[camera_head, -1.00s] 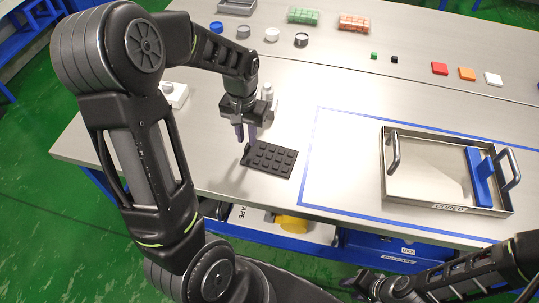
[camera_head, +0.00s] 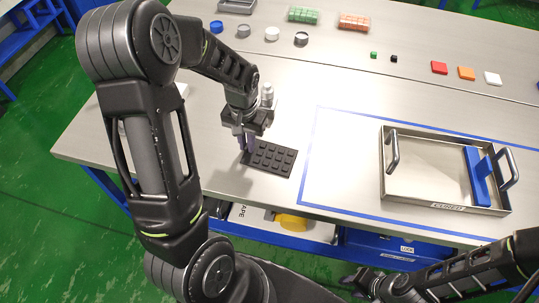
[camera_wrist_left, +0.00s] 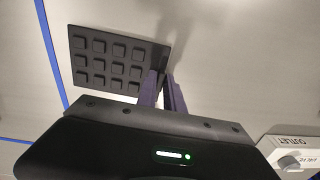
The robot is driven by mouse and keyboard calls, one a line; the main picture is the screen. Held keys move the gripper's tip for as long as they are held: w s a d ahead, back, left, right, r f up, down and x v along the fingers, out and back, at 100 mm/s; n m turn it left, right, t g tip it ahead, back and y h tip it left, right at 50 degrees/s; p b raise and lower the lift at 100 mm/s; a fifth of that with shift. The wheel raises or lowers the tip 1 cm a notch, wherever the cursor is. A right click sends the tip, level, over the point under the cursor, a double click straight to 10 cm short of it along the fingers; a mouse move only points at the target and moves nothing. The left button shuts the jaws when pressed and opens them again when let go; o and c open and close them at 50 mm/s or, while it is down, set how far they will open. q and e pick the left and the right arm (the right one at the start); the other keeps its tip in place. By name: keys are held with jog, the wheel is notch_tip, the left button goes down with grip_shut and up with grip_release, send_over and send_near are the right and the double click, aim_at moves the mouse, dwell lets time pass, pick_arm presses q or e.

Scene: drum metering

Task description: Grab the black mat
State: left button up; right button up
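The black mat (camera_head: 270,157), a dark pad with rows of raised squares, lies flat on the table left of the blue taped outline. It also shows in the left wrist view (camera_wrist_left: 108,62). My left gripper (camera_head: 245,143) points down at the mat's left edge, and its purple fingers (camera_wrist_left: 162,80) are close beside the mat's corner with a narrow gap between them. I cannot tell whether they touch the mat. My right gripper (camera_head: 362,281) is low at the bottom of the head view, away from the mat; its fingers are not clear.
A metal tray (camera_head: 425,206) with handles and a blue block (camera_head: 477,176) stands on the right. Small caps, coloured tiles and boxes of cubes line the back. A white box marked OUTLET (camera_wrist_left: 292,155) is near my left gripper. The table's front edge is close to the mat.

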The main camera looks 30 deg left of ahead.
pick_arm(q)
grip_shut()
dwell(0.3)
jog(key=shift+r, duration=0.15)
dwell(0.9)
notch_tip(320, 180, up, 10)
jog(key=b, duration=0.1)
dwell(0.4)
